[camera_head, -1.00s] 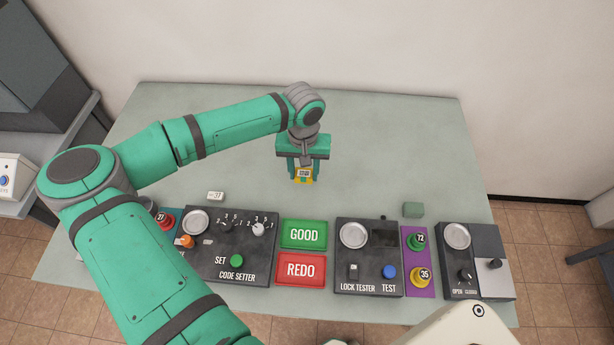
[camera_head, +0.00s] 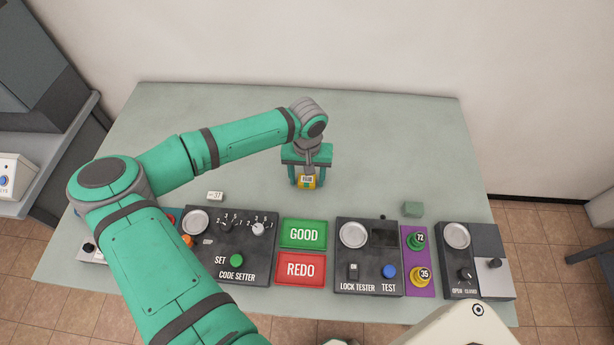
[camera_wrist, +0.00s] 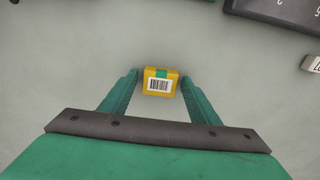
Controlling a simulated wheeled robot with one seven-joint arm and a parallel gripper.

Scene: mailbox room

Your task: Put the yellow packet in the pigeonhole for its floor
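The yellow packet (camera_head: 307,184) is a small box with a white barcode label and a green strip. It is at the middle of the table. It also shows in the wrist view (camera_wrist: 160,75), between the fingertips. My gripper (camera_head: 308,182) points down over it, its green fingers on either side. In the wrist view my gripper (camera_wrist: 160,82) is open, with a narrow gap between each finger and the packet. The packet looks to be resting on the table. The label's print is too small to read. No pigeonholes are in view.
Along the table's (camera_head: 400,130) front edge stand the code setter (camera_head: 232,262), a green GOOD pad (camera_head: 303,234), a red REDO pad (camera_head: 301,269) and the lock tester (camera_head: 357,272). The table's back is clear.

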